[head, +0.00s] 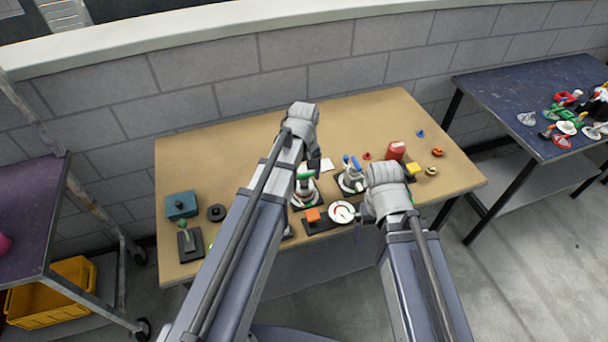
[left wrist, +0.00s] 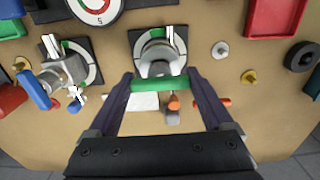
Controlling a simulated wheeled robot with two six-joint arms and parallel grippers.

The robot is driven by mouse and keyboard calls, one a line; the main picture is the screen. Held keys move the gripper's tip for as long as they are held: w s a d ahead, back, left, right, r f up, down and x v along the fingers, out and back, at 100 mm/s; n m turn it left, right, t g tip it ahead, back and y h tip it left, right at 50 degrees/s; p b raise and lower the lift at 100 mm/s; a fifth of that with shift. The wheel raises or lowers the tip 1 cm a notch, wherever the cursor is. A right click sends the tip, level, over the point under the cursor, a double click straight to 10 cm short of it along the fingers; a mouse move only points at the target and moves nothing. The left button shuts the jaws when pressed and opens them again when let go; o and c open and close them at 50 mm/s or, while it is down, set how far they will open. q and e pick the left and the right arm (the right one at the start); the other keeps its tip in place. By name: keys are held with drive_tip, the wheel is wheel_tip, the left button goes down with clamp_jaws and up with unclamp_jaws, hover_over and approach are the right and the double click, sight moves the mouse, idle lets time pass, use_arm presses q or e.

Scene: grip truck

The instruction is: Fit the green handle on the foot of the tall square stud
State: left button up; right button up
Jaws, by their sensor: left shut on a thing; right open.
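My left gripper (head: 306,166) is shut on the green handle (left wrist: 158,85), which lies crosswise between its fingertips in the left wrist view. The handle also shows as a small green bar in the head view (head: 304,176). Just beyond it is a round grey fitting (left wrist: 157,55) on a dark plate with a white and green ring. A pale upright post (left wrist: 170,36) stands at this fitting; I cannot tell its foot or whether the handle touches it. My right gripper (head: 368,213) is open over the front right of the table, its fingers mostly hidden.
A grey fitting with blue handles (head: 352,180) stands close to the right of my left gripper. A round gauge (head: 341,212) and orange block (head: 313,214) are in front. A red can (head: 396,151) stands at right. The table's back left (head: 215,155) is clear.

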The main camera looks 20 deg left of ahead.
sight(304, 174)
use_arm(q)
drive_tip(key=shift+f+b, duration=0.55)
drive_tip(key=shift+f, duration=0.1)
idle(1.1)
drive_tip(key=o, duration=1.2)
wheel_tip(304, 174, up, 8)
drive_tip(key=p, duration=0.7)
drive_tip(key=shift+f+p, duration=0.15)
drive_tip(key=shift+p, duration=0.2)
drive_tip(key=shift+f, duration=0.1)
drive_tip(key=shift+f, duration=0.1)
wheel_tip(304, 174, down, 7)
drive_tip(key=b, duration=0.7)
drive_tip(key=shift+f+b, duration=0.1)
drive_tip(key=shift+b, duration=0.2)
